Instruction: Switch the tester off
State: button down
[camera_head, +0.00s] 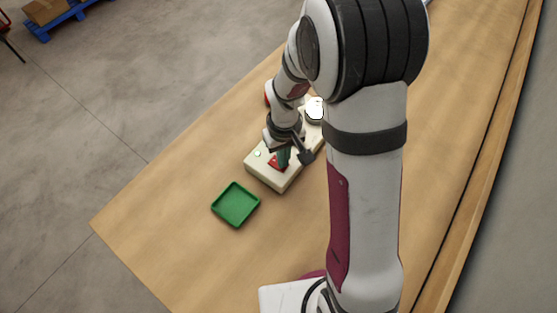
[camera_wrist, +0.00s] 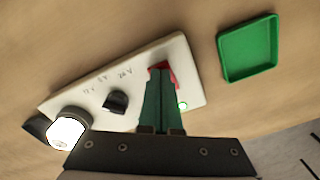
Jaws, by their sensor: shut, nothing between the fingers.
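The tester is a cream box (camera_head: 262,181) on the table, and it also shows in the wrist view (camera_wrist: 192,62). Its red switch (camera_wrist: 173,72) is at the top of the wrist view, partly hidden behind my fingertips. My gripper (camera_head: 282,161) is shut and empty, with its green fingers pointing down at the switch; its tips (camera_wrist: 160,72) look to be at or just over it, and I cannot tell if they touch. A small green light (camera_wrist: 182,106) beside the fingers looks lit. Which way the switch is tilted is hidden.
A black knob (camera_wrist: 115,102) with voltage labels sits on the tester. A bright white lamp (camera_wrist: 68,129) stands at the panel's other end. An empty green tray (camera_head: 236,204) lies near the tester. The table's front left is clear.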

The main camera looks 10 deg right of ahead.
jog(key=shift+f, duration=0.25)
notch_tip(320, 180, up, 6)
jog(key=shift+f, duration=0.1)
jog(key=shift+r, duration=0.6)
jog(key=s+r+m+y, duration=0.1)
jog(key=s+r+m, duration=0.3)
jog(key=s, duration=0.6)
jog(key=s+r+m, duration=0.4)
jog(key=s+r, duration=0.1)
jog(key=s, duration=0.5)
jog(key=shift+s+r+m+y, duration=0.2)
jog(key=shift+s+m+y, duration=0.1)
jog(key=shift+s+y, duration=0.1)
